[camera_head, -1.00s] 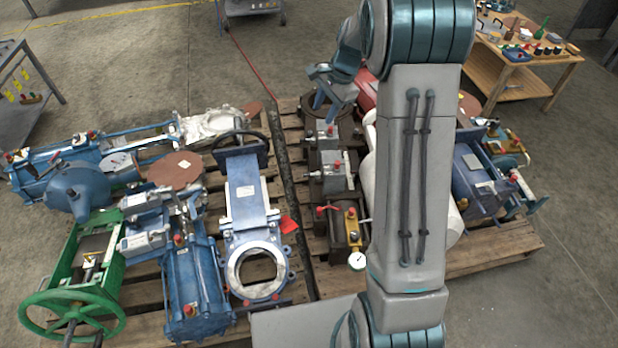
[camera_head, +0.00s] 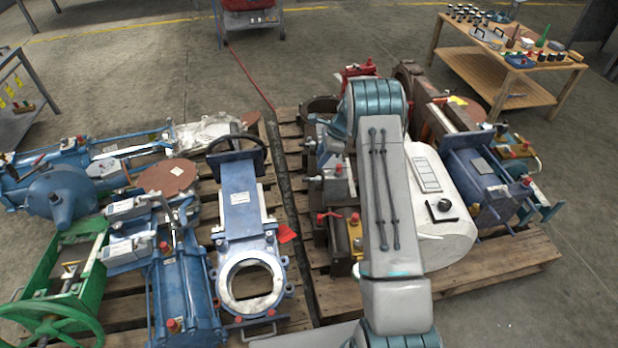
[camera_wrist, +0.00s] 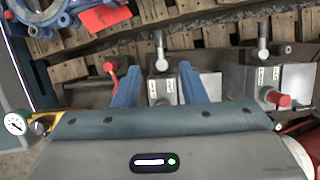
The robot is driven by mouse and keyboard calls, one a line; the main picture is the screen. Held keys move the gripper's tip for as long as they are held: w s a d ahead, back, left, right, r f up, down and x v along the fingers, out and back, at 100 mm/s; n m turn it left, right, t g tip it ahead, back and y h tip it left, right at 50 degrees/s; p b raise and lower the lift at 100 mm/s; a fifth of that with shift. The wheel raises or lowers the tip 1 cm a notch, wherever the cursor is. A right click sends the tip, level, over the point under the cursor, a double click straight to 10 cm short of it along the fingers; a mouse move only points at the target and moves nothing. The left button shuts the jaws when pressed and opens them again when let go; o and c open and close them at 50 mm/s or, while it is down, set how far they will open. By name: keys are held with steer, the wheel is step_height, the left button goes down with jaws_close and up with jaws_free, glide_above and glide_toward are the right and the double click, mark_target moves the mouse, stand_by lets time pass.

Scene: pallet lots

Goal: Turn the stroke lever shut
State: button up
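My gripper (camera_wrist: 161,68) is open in the wrist view, its two blue fingers apart with a grey labelled valve block (camera_wrist: 163,88) between them. A metal lever with a pale rounded end (camera_wrist: 160,50) rises from that block between the fingertips; contact cannot be told. A second grey block (camera_wrist: 268,80) with a similar lever (camera_wrist: 263,38) and a red knob stands to the right. A red-handled lever (camera_wrist: 112,70) is left of the left finger; it also shows in the head view (camera_head: 328,216). The labels are too small to read, so which lever is the stroke lever cannot be told. My arm hides the gripper in the head view.
A pressure gauge (camera_wrist: 16,124) is at the wrist view's left edge. A white tank (camera_head: 440,190) lies right of my arm. A wooden bench (camera_head: 500,62) stands behind. The concrete floor at right is clear.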

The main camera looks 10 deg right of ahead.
mark_target(310, 178)
steer(key=b+x, duration=0.2)
steer(key=x, duration=0.8)
steer(key=shift+a+f+b, duration=0.1)
steer(key=shift+f+b, duration=0.2)
steer(key=shift+b, duration=0.05)
jaws_close()
